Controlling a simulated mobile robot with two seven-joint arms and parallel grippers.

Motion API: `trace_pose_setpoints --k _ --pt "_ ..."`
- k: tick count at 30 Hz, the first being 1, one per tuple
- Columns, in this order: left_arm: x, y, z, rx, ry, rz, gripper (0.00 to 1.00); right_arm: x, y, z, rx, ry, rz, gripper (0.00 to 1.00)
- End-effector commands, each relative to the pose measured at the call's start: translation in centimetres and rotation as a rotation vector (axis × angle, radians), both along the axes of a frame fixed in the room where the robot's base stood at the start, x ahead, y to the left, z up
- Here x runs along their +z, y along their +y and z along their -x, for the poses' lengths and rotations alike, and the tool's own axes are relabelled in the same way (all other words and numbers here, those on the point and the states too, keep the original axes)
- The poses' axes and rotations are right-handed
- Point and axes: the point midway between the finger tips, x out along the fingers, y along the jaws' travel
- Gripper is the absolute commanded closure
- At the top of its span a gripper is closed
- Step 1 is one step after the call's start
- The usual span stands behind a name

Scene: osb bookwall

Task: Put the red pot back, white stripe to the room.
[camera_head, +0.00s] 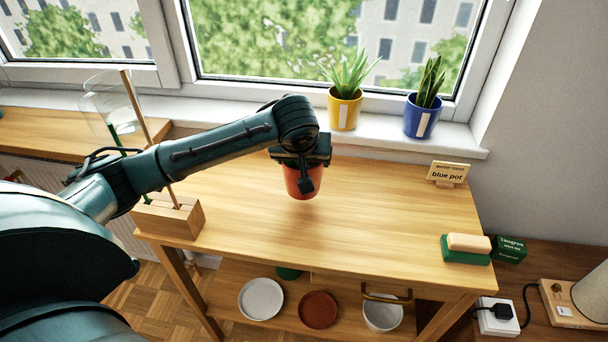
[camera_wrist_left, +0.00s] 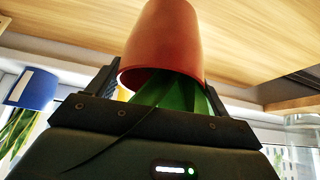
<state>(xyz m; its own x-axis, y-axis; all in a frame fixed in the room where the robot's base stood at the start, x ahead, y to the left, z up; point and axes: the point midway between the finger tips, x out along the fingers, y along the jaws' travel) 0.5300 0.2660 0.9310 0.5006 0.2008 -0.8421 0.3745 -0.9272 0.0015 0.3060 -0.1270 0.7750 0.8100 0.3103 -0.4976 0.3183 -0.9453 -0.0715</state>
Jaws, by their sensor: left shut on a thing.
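The red pot (camera_head: 294,184) with a green plant hangs above the wooden table in the head view. My left gripper (camera_head: 303,172) is shut on it. In the left wrist view the red pot (camera_wrist_left: 165,42) appears upside down between the fingers of my left gripper (camera_wrist_left: 165,88), with green leaves below its rim. No white stripe shows on its visible sides in either view. On the sill stand a yellow pot (camera_head: 336,112) and a blue pot (camera_head: 412,124), each with a white stripe facing the room. My right gripper is not in view.
The sill (camera_head: 230,115) is bare left of the yellow pot. The table (camera_head: 370,220) holds a "blue pot" sign (camera_head: 448,173), a green-and-tan block (camera_head: 467,249) and a wooden holder (camera_head: 168,220) with upright sticks. Dishes (camera_head: 261,298) stand on the lower shelf.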

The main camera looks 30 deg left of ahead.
Motion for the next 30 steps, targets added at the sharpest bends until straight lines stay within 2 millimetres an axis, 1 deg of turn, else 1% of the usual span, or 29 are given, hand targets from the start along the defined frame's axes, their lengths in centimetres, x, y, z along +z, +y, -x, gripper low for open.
trace_pose_setpoints --k 4,9,20,21,28,30 --pt "-1.1 0.1 0.0 0.001 -0.002 -0.002 0.75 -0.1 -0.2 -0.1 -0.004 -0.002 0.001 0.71" --pt "-3.5 0.0 0.0 0.001 -0.002 -0.002 0.75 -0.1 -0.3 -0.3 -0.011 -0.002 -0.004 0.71" --pt "-3.9 0.0 -0.1 -0.001 -0.004 -0.001 0.75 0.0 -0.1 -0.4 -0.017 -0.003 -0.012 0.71" --pt "-4.1 0.0 0.0 -0.001 -0.001 -0.001 0.2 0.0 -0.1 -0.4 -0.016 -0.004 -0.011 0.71" --pt "-4.1 0.0 0.0 -0.001 -0.002 -0.001 0.01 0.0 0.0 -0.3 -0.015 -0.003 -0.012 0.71" --pt "-4.1 0.0 0.0 -0.001 -0.002 -0.001 0.0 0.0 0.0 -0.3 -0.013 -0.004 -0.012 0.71"
